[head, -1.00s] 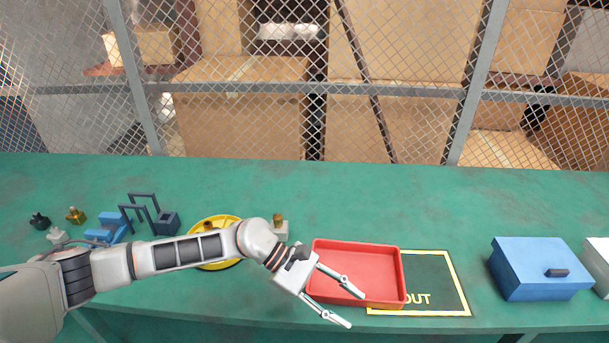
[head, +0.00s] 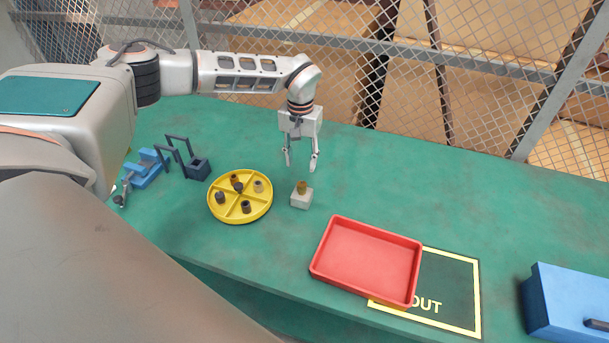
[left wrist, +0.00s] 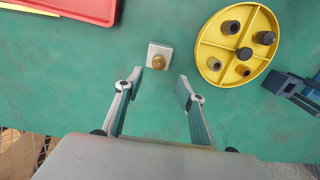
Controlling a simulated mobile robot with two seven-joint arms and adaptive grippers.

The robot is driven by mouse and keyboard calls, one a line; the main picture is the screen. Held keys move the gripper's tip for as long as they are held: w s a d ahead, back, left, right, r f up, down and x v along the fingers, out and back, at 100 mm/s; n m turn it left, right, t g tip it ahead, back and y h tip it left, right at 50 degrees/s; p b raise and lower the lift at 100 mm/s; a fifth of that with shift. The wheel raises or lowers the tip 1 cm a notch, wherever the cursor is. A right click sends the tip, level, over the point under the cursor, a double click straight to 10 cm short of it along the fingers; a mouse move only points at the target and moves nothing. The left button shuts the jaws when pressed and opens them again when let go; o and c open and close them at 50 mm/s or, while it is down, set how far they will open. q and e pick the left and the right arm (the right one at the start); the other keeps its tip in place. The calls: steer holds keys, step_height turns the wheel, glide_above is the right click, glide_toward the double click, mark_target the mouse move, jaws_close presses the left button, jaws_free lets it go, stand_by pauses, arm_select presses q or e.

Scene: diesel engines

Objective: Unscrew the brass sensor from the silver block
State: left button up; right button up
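The brass sensor (head: 302,187) stands upright on top of the silver block (head: 301,200), which sits on the green table between the yellow tray and the red tray. In the left wrist view the sensor (left wrist: 158,62) and the block (left wrist: 160,49) show just beyond the fingertips, slightly left of the middle. My left gripper (head: 300,167) is open and empty, fingers pointing down, behind the block and apart from it. It also shows in the left wrist view (left wrist: 160,82). My right gripper is not seen.
A yellow divided tray (head: 240,215) with several small dark and tan parts stands left of the block. A red tray (head: 366,262) lies to the right, partly over the OUT mat (head: 462,300). A blue box (head: 565,308) is far right. Blue and dark fixtures (head: 197,168) stand left.

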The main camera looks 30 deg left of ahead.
mark_target(302, 183)
arm_select(q)
step_height(302, 183, down, 3)
steer(key=shift+r, duration=0.2)
steer(key=shift+f+b, duration=0.4)
steer(key=shift+f, duration=0.4)
step_height(302, 183, down, 2)
steer(key=shift+w+d+f+b, duration=0.1)
steer(key=shift+f+b, duration=0.1)
steer(key=shift+b, duration=0.9)
steer(key=shift+f+b, duration=0.75)
steer(key=shift+f, duration=0.05)
steer(key=shift+f+b, duration=0.3)
steer(key=shift+f, duration=0.05)
steer(key=shift+f+b, duration=0.45)
steer(key=shift+r, duration=0.15)
steer(key=shift+p, duration=0.3)
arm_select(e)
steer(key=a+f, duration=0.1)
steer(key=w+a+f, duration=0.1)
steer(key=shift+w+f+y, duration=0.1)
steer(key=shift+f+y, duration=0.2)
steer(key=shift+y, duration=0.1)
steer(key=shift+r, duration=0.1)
